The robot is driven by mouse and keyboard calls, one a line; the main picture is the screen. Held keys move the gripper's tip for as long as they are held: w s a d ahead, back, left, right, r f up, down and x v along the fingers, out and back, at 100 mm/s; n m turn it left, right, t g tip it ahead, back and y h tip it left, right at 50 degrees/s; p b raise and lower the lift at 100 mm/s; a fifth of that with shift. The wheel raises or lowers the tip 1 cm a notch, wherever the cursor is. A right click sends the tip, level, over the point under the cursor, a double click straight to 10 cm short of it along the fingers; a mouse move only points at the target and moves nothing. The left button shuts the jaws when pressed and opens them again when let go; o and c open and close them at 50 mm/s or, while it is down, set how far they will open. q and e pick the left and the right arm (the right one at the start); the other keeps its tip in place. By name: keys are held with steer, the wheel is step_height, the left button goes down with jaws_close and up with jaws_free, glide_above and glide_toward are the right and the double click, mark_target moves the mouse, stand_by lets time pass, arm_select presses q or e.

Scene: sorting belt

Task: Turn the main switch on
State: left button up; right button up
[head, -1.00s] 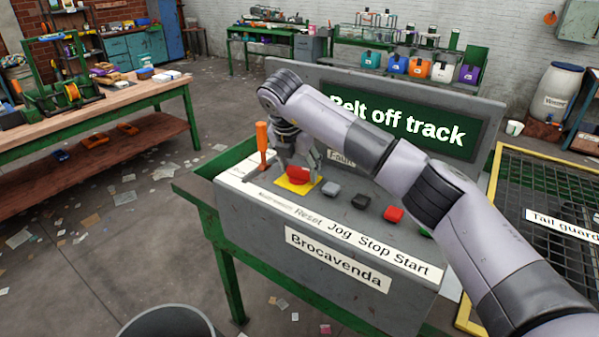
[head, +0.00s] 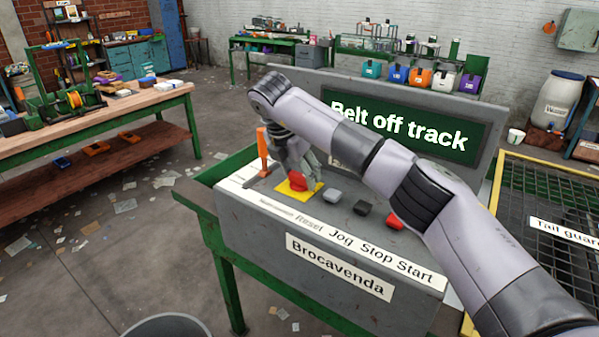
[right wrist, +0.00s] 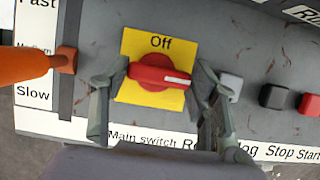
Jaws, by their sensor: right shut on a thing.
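The main switch is a red rotary knob (right wrist: 160,75) on a yellow plate (right wrist: 130,94) marked "Off" at its top. In the right wrist view its white mark points right and slightly down. In the head view the knob (head: 297,183) sits on the grey console (head: 250,228). My right gripper (right wrist: 159,88) is shut on the knob, one finger at each side; it also shows from above in the head view (head: 298,168). My left gripper is not in view.
An orange lever (right wrist: 35,60) stands just left of the switch, close to the gripper. Grey (right wrist: 230,86), black (right wrist: 273,95) and red (right wrist: 309,104) buttons lie to the right. A screen (head: 400,125) behind reads "Belt off track".

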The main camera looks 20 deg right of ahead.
steer(key=o, duration=1.2)
steer(key=shift+c, duration=0.2)
steer(key=shift+r, duration=0.1)
steer(key=v, duration=1.1)
steer(key=shift+s+a+r, duration=0.15)
steer(key=shift+s+r, duration=0.05)
steer(key=shift+r, duration=0.15)
